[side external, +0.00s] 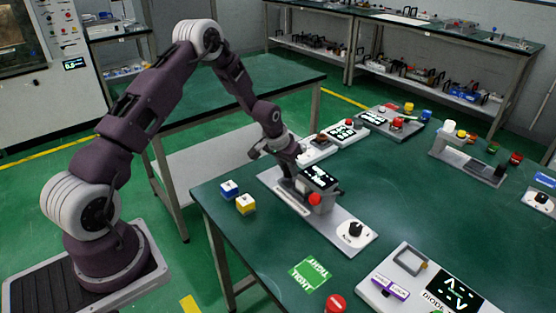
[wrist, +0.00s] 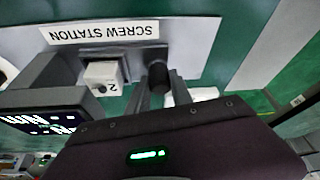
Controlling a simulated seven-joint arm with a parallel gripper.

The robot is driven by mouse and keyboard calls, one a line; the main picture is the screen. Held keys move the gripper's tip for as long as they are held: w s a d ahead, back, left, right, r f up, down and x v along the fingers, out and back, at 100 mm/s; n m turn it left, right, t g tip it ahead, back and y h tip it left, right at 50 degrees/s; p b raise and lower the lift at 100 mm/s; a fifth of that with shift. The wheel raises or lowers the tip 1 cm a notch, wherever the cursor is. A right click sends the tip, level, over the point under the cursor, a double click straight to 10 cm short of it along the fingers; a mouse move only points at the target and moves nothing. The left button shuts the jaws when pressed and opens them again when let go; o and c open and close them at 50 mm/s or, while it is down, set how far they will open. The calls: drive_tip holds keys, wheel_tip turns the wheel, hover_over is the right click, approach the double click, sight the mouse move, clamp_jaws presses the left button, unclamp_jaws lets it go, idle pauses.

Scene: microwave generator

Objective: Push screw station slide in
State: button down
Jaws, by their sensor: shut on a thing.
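The screw station (side external: 319,190) is a grey base plate with a dark box, a lit display and a red button. It lies on the near table; its label (wrist: 103,31) reads upside down in the wrist view. A grey slide (wrist: 128,54) there holds a white block (wrist: 102,74) marked 2, close to the dark station housing. My gripper (wrist: 158,88) is shut on the slide's black cylindrical handle (wrist: 158,72). In the side view my gripper (side external: 292,172) is at the station's left end. The handle's contact is partly hidden there.
A blue-topped cube (side external: 229,190) and a yellow-and-white cube (side external: 245,204) stand left of the station. A black dial (side external: 355,230) is on the plate's right end. Other device panels (side external: 430,283) stand nearby. Bare green table lies in front, with a green sign (side external: 310,274).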

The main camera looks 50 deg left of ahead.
sight(290, 188)
drive_tip(key=shift+d, duration=1.65)
drive_tip(key=c, duration=1.1)
unclamp_jaws()
drive_tip(key=shift+d, duration=0.1)
drive_tip(key=shift+c, duration=0.2)
drive_tip(key=v, duration=0.7)
drive_tip(key=shift+s+r, duration=0.1)
